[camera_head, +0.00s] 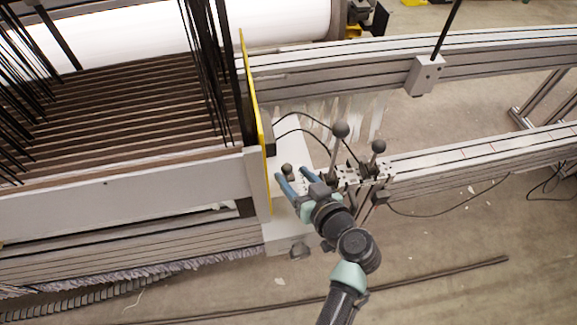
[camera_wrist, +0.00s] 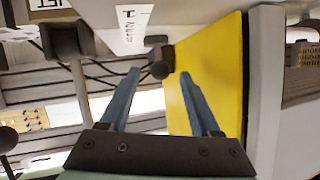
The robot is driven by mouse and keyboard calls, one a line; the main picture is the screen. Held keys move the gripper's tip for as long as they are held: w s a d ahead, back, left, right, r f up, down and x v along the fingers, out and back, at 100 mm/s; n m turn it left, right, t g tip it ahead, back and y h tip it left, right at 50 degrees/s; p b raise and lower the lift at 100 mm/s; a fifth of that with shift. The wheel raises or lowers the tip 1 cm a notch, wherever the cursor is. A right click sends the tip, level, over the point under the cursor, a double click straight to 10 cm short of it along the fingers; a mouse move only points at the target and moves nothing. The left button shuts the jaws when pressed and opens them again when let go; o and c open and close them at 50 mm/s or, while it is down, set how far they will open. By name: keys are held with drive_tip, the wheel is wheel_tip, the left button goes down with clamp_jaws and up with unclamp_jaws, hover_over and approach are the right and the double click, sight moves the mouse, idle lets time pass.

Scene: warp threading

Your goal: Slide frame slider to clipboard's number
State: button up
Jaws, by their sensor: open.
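My gripper (camera_head: 289,174) is open beside the yellow-edged end plate of the frame. A dark round knob (camera_head: 287,169), possibly the slider's handle, shows at its fingertips. In the wrist view the same knob (camera_wrist: 160,69) appears between the spread blue fingertips or just beyond them; I cannot tell if they touch it. A white strip (camera_wrist: 133,28) with dark marks runs near the knob, too small to read surely. I make out no clipboard in either view.
The yellow panel (camera_wrist: 213,70) stands close to the right finger. Two upright levers with ball tops (camera_head: 340,130) (camera_head: 378,147) and loose black cables are right of my gripper. A grey rail (camera_head: 480,150) extends right. Open floor (camera_head: 470,240) lies in front.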

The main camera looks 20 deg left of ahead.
drive_tip(key=p+v, duration=0.1)
drive_tip(key=v, duration=0.8)
